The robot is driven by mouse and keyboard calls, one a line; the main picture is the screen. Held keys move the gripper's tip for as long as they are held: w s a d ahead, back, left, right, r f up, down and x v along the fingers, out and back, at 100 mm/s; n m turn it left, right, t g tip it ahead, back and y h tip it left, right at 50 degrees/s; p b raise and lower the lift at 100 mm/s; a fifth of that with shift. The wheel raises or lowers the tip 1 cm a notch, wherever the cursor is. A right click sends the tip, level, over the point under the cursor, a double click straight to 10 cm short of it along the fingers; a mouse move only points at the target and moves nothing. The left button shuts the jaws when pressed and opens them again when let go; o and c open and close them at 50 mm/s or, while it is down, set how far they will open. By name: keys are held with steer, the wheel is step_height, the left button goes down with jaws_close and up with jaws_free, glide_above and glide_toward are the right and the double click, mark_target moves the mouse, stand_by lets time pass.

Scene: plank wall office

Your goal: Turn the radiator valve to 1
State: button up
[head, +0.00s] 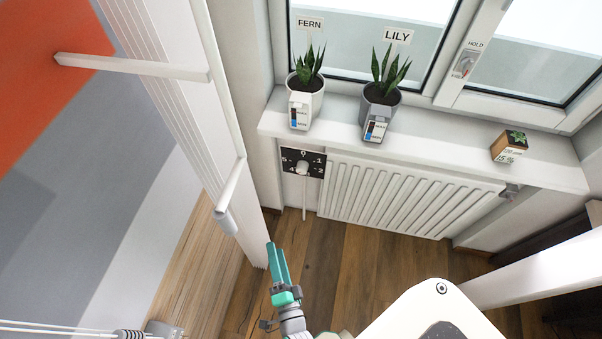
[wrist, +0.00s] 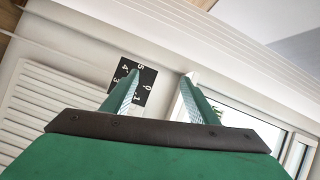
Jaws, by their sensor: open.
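The radiator valve (head: 302,168) is a pale knob in front of a black dial plate (head: 289,156) with white numbers, at the radiator's left end in the head view. The 0 is at the top of the plate, 1 and 2 at the right, 5 and 4 at the left. My gripper (head: 270,246) is above the wood floor, below and left of the valve in the picture, and apart from it. In the wrist view my gripper (wrist: 163,76) is open with nothing between its fingers. The dial plate (wrist: 143,80) shows behind the left finger, which hides part of it; the knob's setting is unclear.
The white radiator (head: 400,195) runs right of the valve under a sill (head: 440,140). Plants labelled FERN (head: 306,85) and LILY (head: 382,88) and a small boxed plant (head: 509,146) stand on the sill. A white post (head: 205,120) with bars rises at the left.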

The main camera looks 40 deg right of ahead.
steer(key=w+d+f+m+g+h, duration=0.1)
steer(key=w+d+f+m+h, duration=0.25)
steer(key=w+d+m, duration=0.5)
steer(key=m+g+h, duration=0.3)
steer(key=m, duration=0.7)
glide_toward(302, 172)
steer(key=x, duration=0.9)
steer(key=shift+w, duration=0.1)
steer(key=shift+d, duration=0.3)
steer(key=shift+w, duration=0.1)
steer(key=shift+a, duration=0.1)
steer(key=shift+n, duration=0.25)
steer(key=c, duration=1.1)
